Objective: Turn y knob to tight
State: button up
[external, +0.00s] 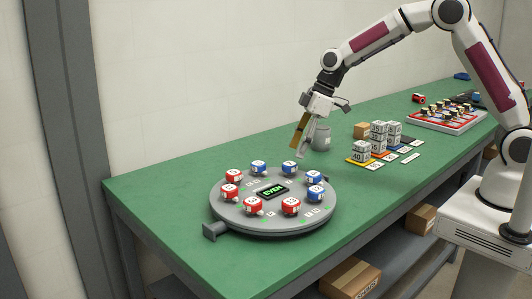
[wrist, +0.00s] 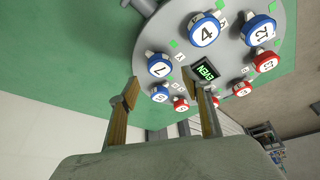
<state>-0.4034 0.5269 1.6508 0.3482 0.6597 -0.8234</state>
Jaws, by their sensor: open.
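A round grey panel (external: 228,213) on the green bench carries a ring of red and blue numbered knobs around a small display (external: 270,191) that reads EVEN. In the wrist view, a blue knob marked 4 (wrist: 204,30) and a blue knob marked 12 (wrist: 259,30) are plain. No tight mark is readable. My gripper (external: 303,146) is open and empty, above the bench behind the panel. Its two fingers also show in the wrist view (wrist: 165,96), apart from the knobs.
Stacked numbered grey cubes (external: 379,136) on coloured mats and a small brown box (external: 362,130) are to the right. A red-edged tray of small parts (external: 447,115) is farther back. The bench left of the panel is clear.

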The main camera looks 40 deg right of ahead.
aim_at(290, 164)
jog(key=shift+x, duration=2.65)
jog(key=shift+a, duration=0.1)
jog(key=shift+c, duration=0.5)
jog(key=c, duration=1)
